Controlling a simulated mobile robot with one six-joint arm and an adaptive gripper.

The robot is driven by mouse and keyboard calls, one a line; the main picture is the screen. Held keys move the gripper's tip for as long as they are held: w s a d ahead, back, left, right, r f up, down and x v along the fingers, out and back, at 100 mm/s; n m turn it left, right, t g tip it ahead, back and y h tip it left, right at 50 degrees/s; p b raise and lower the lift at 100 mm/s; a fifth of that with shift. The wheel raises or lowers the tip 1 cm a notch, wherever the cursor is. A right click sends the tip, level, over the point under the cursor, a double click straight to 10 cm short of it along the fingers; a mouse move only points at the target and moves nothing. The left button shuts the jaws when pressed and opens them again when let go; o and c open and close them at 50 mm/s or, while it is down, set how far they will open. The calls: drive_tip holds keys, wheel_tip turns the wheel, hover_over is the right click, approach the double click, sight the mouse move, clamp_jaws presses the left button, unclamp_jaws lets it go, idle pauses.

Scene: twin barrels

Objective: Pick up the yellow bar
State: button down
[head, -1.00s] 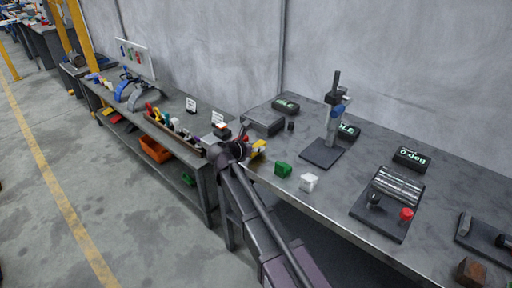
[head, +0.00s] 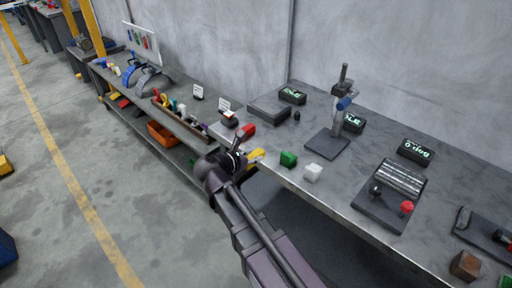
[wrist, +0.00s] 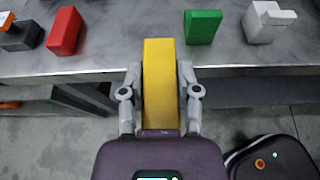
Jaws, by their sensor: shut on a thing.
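The yellow bar (wrist: 160,85) stands out between my fingers in the wrist view, its far end overlapping the bench's front edge. My gripper (wrist: 160,90) is shut on it, one finger on each side. In the head view the yellow bar (head: 255,156) shows at the tip of my gripper (head: 246,158), by the front left corner of the bench. I cannot tell whether the bar touches the bench.
On the bench (head: 330,187), a red block (wrist: 65,31) lies left of the bar. A green block (wrist: 203,26) and a white block (wrist: 268,22) lie to its right. A height gauge (head: 330,140) and a roller plate (head: 384,207) stand farther right.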

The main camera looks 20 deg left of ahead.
drive_tip(key=shift+s+d+r, duration=0.1)
drive_tip(key=shift+s+d, duration=0.05)
drive_tip(key=shift+s, duration=0.65)
